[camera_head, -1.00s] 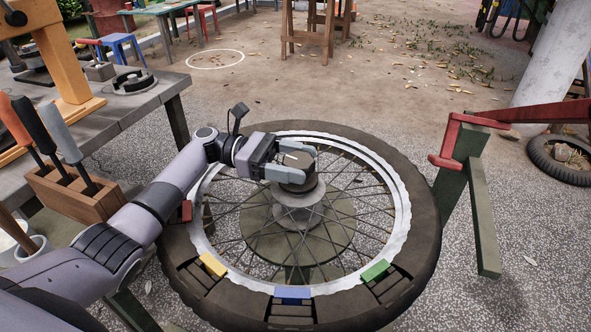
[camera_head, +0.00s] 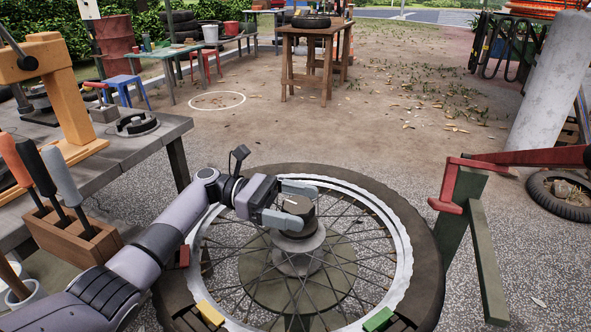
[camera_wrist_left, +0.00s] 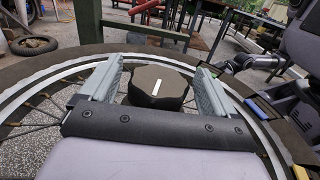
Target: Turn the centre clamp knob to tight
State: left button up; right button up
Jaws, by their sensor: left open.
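The centre clamp knob (camera_head: 297,214) is a dark, round, lobed knob on the hub of the spoked wheel (camera_head: 403,235). In the left wrist view the knob (camera_wrist_left: 150,80) shows a white line on top, pointing roughly along the fingers. My left gripper (camera_head: 308,205) is open, its fingers on either side of the knob. In the wrist view its fingers (camera_wrist_left: 160,70) straddle the knob, with a visible gap at least on the right; contact on the left is unclear. A dark arm part of mine, apparently the right arm's end (camera_wrist_left: 243,62), shows small at the right.
A grey bench (camera_head: 165,132) with a wooden tool block (camera_head: 75,240) stands left. A green post with a red arm (camera_head: 452,190) stands right of the wheel. Red, yellow and green blocks (camera_head: 380,320) sit around the rim. Open ground lies beyond the wheel.

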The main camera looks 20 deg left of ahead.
aim_at(296, 204)
pick_arm(q)
notch_tip(296, 204, up, 20)
jog(key=p, duration=0.4)
jog(key=shift+f+p, duration=0.2)
jog(key=shift+p, duration=0.2)
pick_arm(e)
jog(key=s+d, duration=0.1)
jog(key=d+h, duration=0.1)
jog(key=shift+s+d+m+g, duration=0.4)
jog(key=shift+w+r, duration=0.15)
